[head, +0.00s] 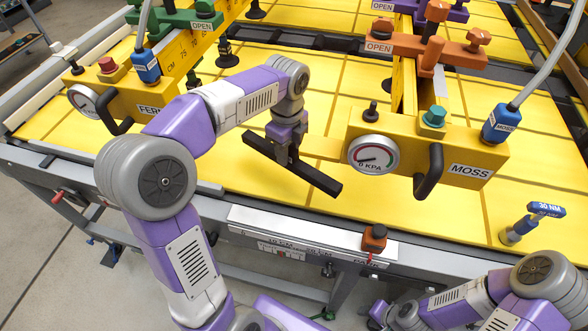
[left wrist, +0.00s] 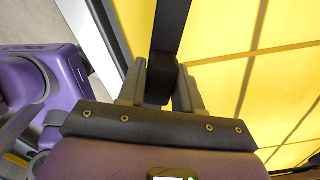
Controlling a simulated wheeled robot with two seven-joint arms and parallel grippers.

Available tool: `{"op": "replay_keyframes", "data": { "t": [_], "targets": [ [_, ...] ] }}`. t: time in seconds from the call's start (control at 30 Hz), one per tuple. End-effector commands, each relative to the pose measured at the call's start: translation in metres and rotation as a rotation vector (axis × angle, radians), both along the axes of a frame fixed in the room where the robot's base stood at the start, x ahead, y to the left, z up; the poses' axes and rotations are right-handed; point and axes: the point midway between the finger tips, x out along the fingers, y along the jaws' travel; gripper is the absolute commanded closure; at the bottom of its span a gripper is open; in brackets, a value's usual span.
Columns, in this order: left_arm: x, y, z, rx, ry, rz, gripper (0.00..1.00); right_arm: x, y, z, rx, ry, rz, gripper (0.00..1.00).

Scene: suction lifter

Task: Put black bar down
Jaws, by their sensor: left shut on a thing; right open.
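The black bar (head: 318,178) is a long dark square rod, slanting over the yellow panel between the two lifter units. My left gripper (head: 285,150) is shut on it near its middle and points down. In the left wrist view the bar (left wrist: 170,28) runs away from between the two fingers of my left gripper (left wrist: 160,88), over yellow. I cannot tell whether the bar touches the panel. My right gripper (head: 388,314) is low at the right, near the bottom edge, open and away from the bar; its fingers show only partly.
A yellow lifter unit marked MOSS (head: 400,150), with a gauge and black handle, stands right of the bar. One marked FERN (head: 140,100) stands left, behind my left arm. Yellow panel (head: 255,180) is bare around the bar.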

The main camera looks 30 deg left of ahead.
Motion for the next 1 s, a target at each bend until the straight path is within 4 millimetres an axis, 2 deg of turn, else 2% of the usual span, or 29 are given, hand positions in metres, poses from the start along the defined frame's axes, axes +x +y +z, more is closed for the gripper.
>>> {"op": "replay_keyframes", "data": {
  "t": [0.03, 0.1, 0.37, 0.57, 0.97, 1.0],
  "targets": [
    [-0.001, 0.000, -0.015, 0.001, 0.005, 0.000, 0.96, 0.000, 0.000, -0.007, 0.000, 0.001, 0.000, 0.59],
    [-0.001, 0.000, -0.027, 0.001, 0.005, 0.000, 0.96, 0.000, 0.000, -0.011, 0.000, 0.001, 0.000, 0.59],
    [0.000, 0.000, -0.049, 0.001, 0.003, 0.002, 0.96, 0.000, 0.000, -0.017, 0.000, 0.001, 0.000, 0.59],
    [0.000, 0.000, -0.077, 0.000, 0.003, 0.003, 0.96, 0.000, 0.000, -0.026, 0.000, 0.000, 0.000, 0.59],
    [0.000, 0.000, -0.082, 0.000, 0.001, 0.003, 0.96, 0.000, 0.000, -0.027, 0.000, 0.000, 0.000, 0.59],
    [0.000, 0.000, -0.082, 0.000, 0.001, 0.003, 0.61, 0.000, 0.000, -0.027, 0.000, 0.000, 0.000, 0.59]
  ]
}}
